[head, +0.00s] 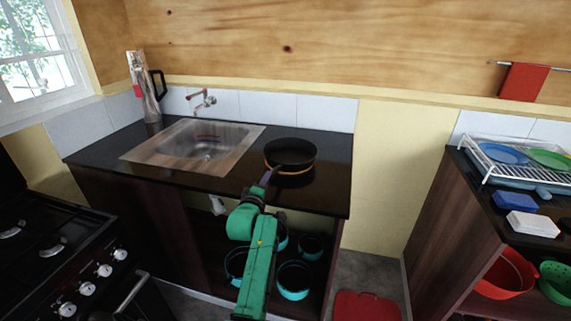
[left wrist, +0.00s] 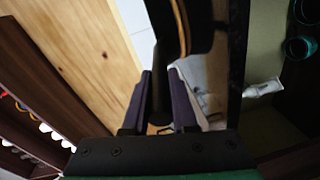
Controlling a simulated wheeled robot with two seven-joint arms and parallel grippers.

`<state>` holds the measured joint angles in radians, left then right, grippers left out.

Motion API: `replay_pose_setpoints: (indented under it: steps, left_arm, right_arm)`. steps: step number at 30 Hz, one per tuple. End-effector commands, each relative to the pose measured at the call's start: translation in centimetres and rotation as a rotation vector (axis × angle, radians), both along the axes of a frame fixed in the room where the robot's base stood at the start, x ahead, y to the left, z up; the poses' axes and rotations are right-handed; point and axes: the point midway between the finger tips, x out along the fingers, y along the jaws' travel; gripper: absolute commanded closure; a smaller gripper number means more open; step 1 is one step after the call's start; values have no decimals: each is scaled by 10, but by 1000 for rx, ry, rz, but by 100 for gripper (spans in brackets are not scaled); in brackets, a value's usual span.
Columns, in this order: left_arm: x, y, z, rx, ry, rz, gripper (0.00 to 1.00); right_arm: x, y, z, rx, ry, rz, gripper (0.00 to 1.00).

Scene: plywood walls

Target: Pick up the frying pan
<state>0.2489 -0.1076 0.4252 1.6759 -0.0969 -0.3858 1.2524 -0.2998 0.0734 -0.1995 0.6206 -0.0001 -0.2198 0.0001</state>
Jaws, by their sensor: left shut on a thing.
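The black frying pan (head: 290,152) with an orange band is at the right part of the dark counter, right of the sink. Whether it rests on the counter or hangs just above it, I cannot tell. My left gripper (head: 266,181) reaches in from the front and is shut on the pan's handle. In the left wrist view, the dark handle (left wrist: 167,40) runs down between the two purple-grey fingers (left wrist: 166,98). The pan (left wrist: 196,28) shows beyond them, partly cut off by the frame. My right gripper is not in view.
The counter (head: 332,190) holds a metal sink (head: 150,150) and a tall bottle-like item (head: 147,95). Teal pots (head: 294,280) stand on the shelf below. A stove (head: 50,250) is at left. A dish rack (head: 495,165) with plates stands at right, beyond a gap.

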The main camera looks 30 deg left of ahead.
Motion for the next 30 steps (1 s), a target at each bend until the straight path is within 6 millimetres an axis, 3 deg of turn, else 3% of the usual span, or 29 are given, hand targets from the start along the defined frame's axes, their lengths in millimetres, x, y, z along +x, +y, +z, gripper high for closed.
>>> replay_pose_setpoints:
  steps: [22,26,30]
  left_arm:
    - [1,0,6,3,-10,1,100]
    - [1,0,18,4,-13,0,100]
    - [1,0,47,4,-17,1,100]
  right_arm:
    - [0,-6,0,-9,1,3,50]
    - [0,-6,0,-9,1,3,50]
    - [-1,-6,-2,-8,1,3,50]
